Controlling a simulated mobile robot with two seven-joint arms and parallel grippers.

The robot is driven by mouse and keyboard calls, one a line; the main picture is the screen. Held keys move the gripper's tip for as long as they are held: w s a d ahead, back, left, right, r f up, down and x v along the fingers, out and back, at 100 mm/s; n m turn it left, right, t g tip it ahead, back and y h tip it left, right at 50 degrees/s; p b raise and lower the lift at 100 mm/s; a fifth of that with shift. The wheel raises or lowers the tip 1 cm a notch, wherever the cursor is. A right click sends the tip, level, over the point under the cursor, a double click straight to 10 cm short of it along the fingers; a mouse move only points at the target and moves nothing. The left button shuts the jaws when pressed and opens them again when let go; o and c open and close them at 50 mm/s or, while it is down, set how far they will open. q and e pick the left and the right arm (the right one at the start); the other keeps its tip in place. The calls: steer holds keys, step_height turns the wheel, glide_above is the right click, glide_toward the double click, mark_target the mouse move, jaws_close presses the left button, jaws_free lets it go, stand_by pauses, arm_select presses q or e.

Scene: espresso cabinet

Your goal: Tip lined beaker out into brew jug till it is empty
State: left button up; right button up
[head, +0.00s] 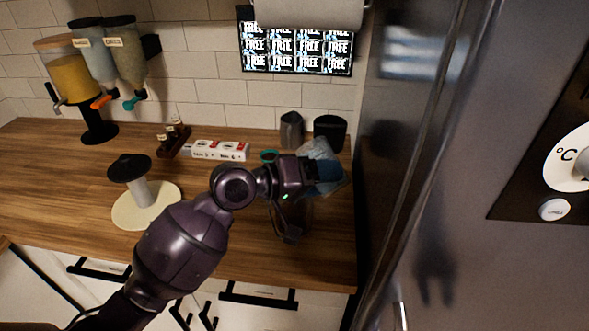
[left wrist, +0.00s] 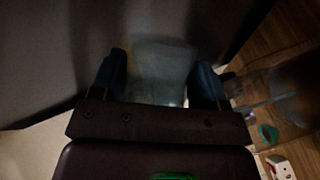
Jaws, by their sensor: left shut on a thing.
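My left gripper (head: 325,173) is shut on a pale blue, see-through beaker (head: 318,148) at the right end of the counter. The beaker looks tilted in the head view. In the left wrist view the beaker (left wrist: 160,70) sits between the two dark blue fingers (left wrist: 165,83). Its lines and contents are too dim to make out. A clear vessel, perhaps the brew jug, shows faintly at the right of the left wrist view (left wrist: 275,85). In the head view my arm and gripper largely hide that area. I cannot tell whether anything is pouring. My right gripper is in neither view.
A grey pitcher (head: 291,131) and a black container (head: 330,131) stand behind the beaker. A white power strip (head: 220,150) and a small bottle rack (head: 174,139) lie left. A tall dark appliance side (head: 395,150) closes the right.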

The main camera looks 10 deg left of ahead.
arm_select(q)
steer(key=shift+f+n+b, duration=0.1)
steer(key=shift+n+b, duration=0.2)
steer(key=shift+b, duration=0.05)
steer(key=shift+f+n+h+b, duration=0.1)
steer(key=shift+n+h+b, duration=0.2)
stand_by(0.5)
stand_by(0.4)
steer(key=shift+f+n+b, duration=0.1)
steer(key=shift+n+b, duration=0.3)
steer(key=shift+n, duration=0.1)
steer(key=shift+w, duration=0.1)
steer(key=shift+w+a+r+n+h+p, duration=0.3)
steer(key=shift+a+r+n+h+p, duration=0.05)
steer(key=shift+a+n+h, duration=0.05)
stand_by(0.4)
steer(key=shift+r, duration=0.1)
